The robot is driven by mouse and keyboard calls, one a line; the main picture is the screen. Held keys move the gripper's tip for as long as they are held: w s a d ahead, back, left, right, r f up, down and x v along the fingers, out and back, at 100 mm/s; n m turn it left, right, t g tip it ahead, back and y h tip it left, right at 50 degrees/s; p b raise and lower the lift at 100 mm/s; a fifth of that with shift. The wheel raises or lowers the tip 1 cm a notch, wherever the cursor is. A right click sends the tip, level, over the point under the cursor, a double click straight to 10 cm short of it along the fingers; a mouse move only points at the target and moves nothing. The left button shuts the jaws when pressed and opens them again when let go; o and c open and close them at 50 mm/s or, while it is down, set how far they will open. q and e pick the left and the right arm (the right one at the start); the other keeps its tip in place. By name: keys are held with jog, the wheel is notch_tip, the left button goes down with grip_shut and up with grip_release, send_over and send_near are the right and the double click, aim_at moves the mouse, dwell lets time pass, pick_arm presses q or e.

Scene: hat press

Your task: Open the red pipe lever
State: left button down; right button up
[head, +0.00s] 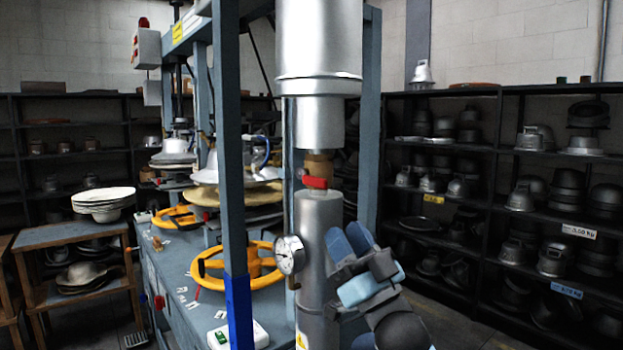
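The red pipe lever (315,182) is a small red handle on the vertical silver pipe (319,225), just below a brass-coloured fitting (318,164). It points to the right and slightly toward me. My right gripper (349,237) is below and right of the lever, beside the pipe, with its blue fingers pointing up. It is apart from the lever and holds nothing that I can see. The view does not show clearly how far its fingers are spread. My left gripper is not in view.
A round pressure gauge (290,254) sticks out from the pipe's left side. A yellow handwheel (238,278) and a blue-grey press frame post (229,140) stand left of the pipe. Dark shelves with metal moulds (540,198) stand at the right, with open floor before them.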

aim_at(315, 177)
jog(key=p+x, duration=0.1)
jog(key=x, duration=1)
jog(key=shift+w+a+r, duration=0.15)
jog(key=shift+r, duration=0.15)
jog(key=shift+c, duration=0.2)
grip_shut()
